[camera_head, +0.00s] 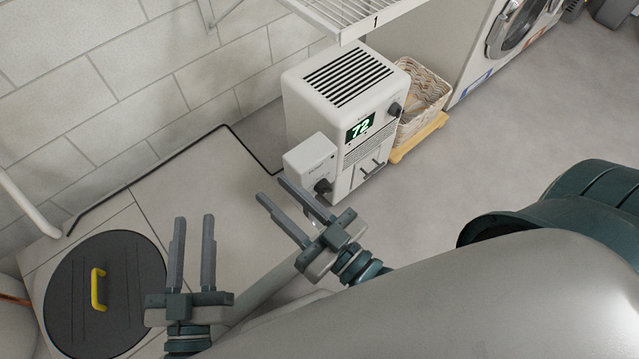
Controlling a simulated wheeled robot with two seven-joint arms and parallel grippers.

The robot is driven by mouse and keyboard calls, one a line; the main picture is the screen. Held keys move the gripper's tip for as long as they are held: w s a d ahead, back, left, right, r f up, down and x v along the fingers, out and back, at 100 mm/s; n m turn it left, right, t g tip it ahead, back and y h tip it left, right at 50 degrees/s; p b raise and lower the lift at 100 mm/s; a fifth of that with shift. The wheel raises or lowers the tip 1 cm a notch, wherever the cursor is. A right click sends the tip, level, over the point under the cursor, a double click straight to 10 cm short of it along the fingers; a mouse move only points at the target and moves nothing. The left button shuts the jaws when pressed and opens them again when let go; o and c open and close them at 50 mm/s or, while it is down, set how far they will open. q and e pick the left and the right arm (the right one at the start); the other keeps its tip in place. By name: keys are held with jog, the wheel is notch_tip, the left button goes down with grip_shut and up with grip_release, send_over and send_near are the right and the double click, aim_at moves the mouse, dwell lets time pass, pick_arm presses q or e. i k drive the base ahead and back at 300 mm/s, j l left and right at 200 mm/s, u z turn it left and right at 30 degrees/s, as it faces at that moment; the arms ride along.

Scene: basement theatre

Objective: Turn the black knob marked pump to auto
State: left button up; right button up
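A white dehumidifier (300,100) with a green "72" display (360,126) stands on the floor by the wall. A small white box (303,157) is on its left side, with a black knob (322,186) low on its front; the lettering above it is too small to read. Another black knob (394,109) is right of the display. My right gripper (273,189) is open and empty; its fingers pass just left of and below the small box's knob in the picture, and I cannot tell if they touch. My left gripper (193,218) is open and empty, further left.
A wicker basket (428,92) on a yellow wooden base (418,138) stands right of the dehumidifier. A white wire shelf (345,12) overhangs it. A black round lid (70,290) with a yellow handle (98,289) is lower left. Open grey floor (520,125) lies right.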

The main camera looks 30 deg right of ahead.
aim_at(322, 188)
jog(key=k+l+u, duration=0.15)
jog(key=l, duration=0.25)
jog(key=k+l+u, duration=0.2)
jog(key=l, duration=0.25)
jog(key=l+u, duration=0.15)
jog(key=l, duration=0.25)
jog(key=k+l, duration=0.3)
jog(key=l, duration=0.25)
